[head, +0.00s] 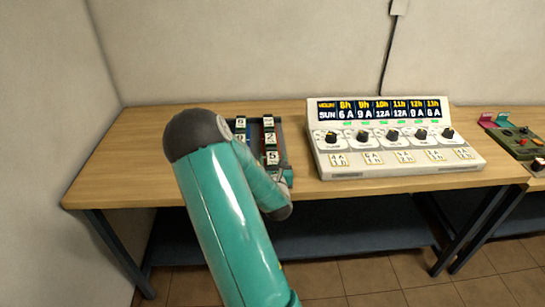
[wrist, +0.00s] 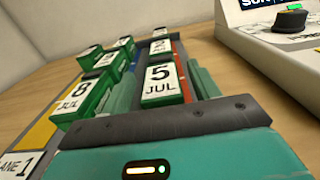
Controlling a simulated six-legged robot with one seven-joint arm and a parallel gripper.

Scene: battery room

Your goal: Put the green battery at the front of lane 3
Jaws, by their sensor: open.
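Several batteries with dated white labels stand in rows in a lane rack (head: 284,155). The nearest one in the right row, a green battery marked 5 JUL (wrist: 162,84), also shows in the head view (head: 272,157). My gripper (wrist: 164,76) is open, with one teal finger on each side of this battery; I cannot tell whether they touch it. Another green battery, marked 8 JUL (wrist: 77,98), stands at the front of a row to the left. A LANE 1 label (wrist: 18,165) shows at lower left; no lane 3 label is readable. My arm hides part of the rack in the head view.
A sloped console (head: 390,140) with dials and a display stands right of the rack on the wooden table (head: 130,165). A device (head: 520,140) with coloured parts lies at the far right. A wall stands close on the left.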

